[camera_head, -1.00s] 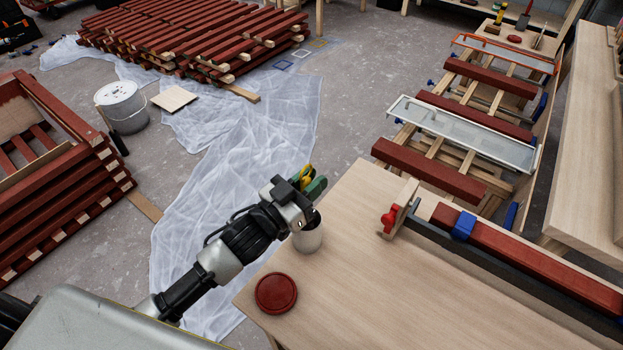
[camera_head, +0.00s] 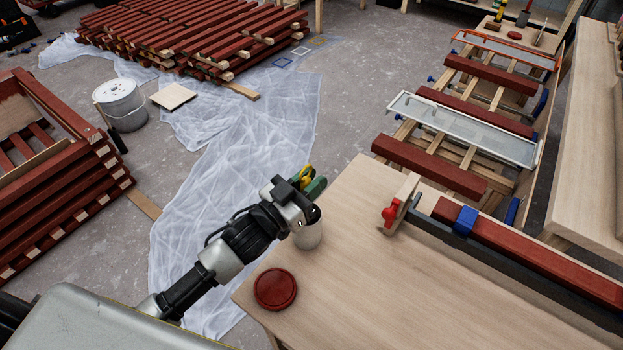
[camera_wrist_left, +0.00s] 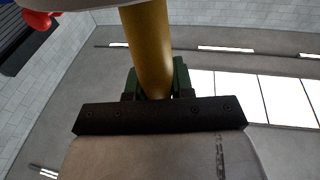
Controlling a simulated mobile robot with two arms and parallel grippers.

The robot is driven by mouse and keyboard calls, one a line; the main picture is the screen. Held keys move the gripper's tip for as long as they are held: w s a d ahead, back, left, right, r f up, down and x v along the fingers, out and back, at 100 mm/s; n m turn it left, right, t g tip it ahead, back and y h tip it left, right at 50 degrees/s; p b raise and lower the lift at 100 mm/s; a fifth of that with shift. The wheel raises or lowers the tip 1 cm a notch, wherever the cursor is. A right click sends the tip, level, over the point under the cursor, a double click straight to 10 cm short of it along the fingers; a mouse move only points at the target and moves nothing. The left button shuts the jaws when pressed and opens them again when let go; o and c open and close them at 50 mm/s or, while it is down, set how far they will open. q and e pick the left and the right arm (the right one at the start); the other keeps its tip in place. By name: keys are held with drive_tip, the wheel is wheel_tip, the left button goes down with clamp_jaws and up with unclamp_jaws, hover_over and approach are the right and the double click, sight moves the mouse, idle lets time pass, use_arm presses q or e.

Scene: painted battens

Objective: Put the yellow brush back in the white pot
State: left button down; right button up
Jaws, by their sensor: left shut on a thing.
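My left gripper (camera_head: 310,184) is shut on the yellow brush (camera_head: 306,171), just above and behind the white pot in the head view. Only a small yellow part shows there between the green fingers. In the left wrist view the brush's yellow handle (camera_wrist_left: 148,50) runs between the green fingers (camera_wrist_left: 157,82) to the top edge. The white pot (camera_head: 308,239) stands upright near the left edge of the wooden table (camera_head: 400,290). Its dark opening shows partly beside the gripper. Whether the brush's lower end is inside the pot is hidden. My right gripper is not in view.
A round dark red lid or dish (camera_head: 275,289) lies on the table in front of the pot. A clamp with a red knob (camera_head: 389,216) and a long red batten (camera_head: 540,250) lie to the right. The table's middle is clear.

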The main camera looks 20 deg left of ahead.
use_arm(q)
drive_tip(key=shift+f+b, duration=0.35)
drive_tip(key=shift+f, duration=0.3)
drive_tip(key=c, duration=0.9)
unclamp_jaws()
drive_tip(key=b+v, duration=0.1)
drive_tip(key=v, duration=0.9)
drive_tip(key=shift+s+a+b, duration=0.25)
drive_tip(key=shift+s+b, duration=0.05)
drive_tip(key=shift+s, duration=0.05)
drive_tip(key=shift+s+f, duration=0.1)
